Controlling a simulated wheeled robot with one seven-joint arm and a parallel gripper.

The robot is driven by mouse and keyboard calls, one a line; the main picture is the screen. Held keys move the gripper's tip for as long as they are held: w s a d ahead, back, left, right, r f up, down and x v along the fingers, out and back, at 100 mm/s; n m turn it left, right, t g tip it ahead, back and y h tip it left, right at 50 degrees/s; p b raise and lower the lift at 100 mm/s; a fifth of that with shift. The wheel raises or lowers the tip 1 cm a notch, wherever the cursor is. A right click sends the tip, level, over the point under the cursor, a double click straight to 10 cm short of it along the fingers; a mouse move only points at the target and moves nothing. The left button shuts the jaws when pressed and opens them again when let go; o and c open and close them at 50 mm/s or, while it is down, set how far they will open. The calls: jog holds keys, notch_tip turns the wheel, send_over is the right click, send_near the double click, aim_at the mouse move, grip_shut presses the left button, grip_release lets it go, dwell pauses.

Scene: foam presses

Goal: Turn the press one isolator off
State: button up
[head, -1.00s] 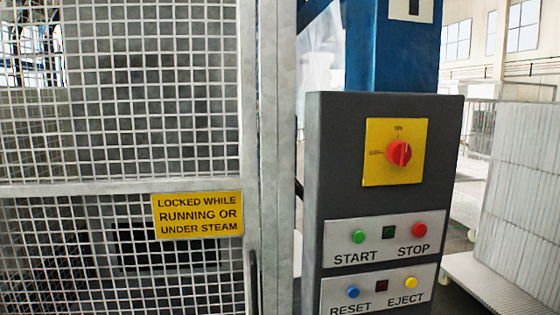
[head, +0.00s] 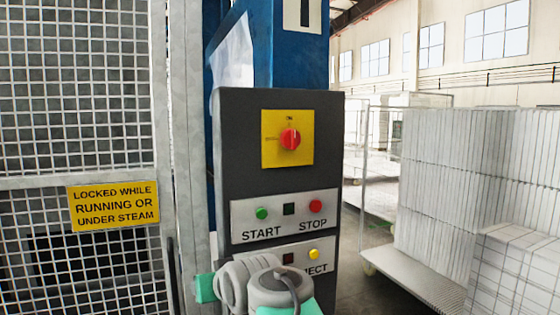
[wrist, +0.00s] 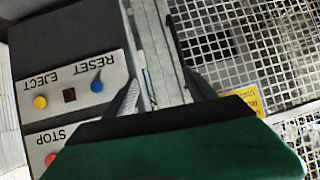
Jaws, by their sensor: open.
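The isolator is a red rotary knob (head: 290,138) on a yellow plate (head: 270,156), high on the dark control panel (head: 240,180) in the head view. Its pale mark stands about upright, toward the small label at the top of the plate; another small label is at the left. A number 1 sign (head: 302,14) is on the blue column above. My gripper (wrist: 152,52) is open and empty in the wrist view, its dark fingers apart. The wrist picture is upside down and shows the lower panel buttons, not the isolator. In the head view my arm covers the panel's bottom; the fingers are hidden.
The panel has START (head: 262,213), STOP (head: 316,206) and EJECT (head: 313,254) buttons; RESET (wrist: 97,85) shows in the wrist view. A mesh guard (head: 80,130) with a yellow sign (head: 115,205) stands left. A loaded white trolley (head: 440,180) stands right.

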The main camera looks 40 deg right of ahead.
jog(key=shift+o, duration=0.2)
jog(key=w+d+r+m+t+h+b, duration=0.1)
jog(key=w+d+r+t+h+b, duration=0.1)
jog(key=d+r, duration=0.5)
jog(key=d+t, duration=0.1)
jog(key=d, duration=0.1)
jog(key=shift+w+d, duration=0.15)
jog(key=shift+d, duration=0.15)
jog(key=t+h+b, duration=0.4)
jog(key=t+h, duration=0.1)
jog(key=t, duration=0.1)
send_near(294, 141)
jog(key=w, duration=0.2)
jog(key=shift+m+y, duration=0.4)
jog(key=p+x, duration=0.1)
jog(key=x, duration=0.1)
jog(key=p+x, duration=0.1)
jog(key=x, duration=0.1)
jog(key=r+p+x, duration=0.1)
jog(key=x, duration=0.2)
jog(key=shift+s+d, duration=0.35)
jog(key=shift+d, duration=0.05)
jog(key=shift+w+d, duration=0.1)
jog(key=shift+w, duration=0.25)
jog(key=c, duration=1.4)
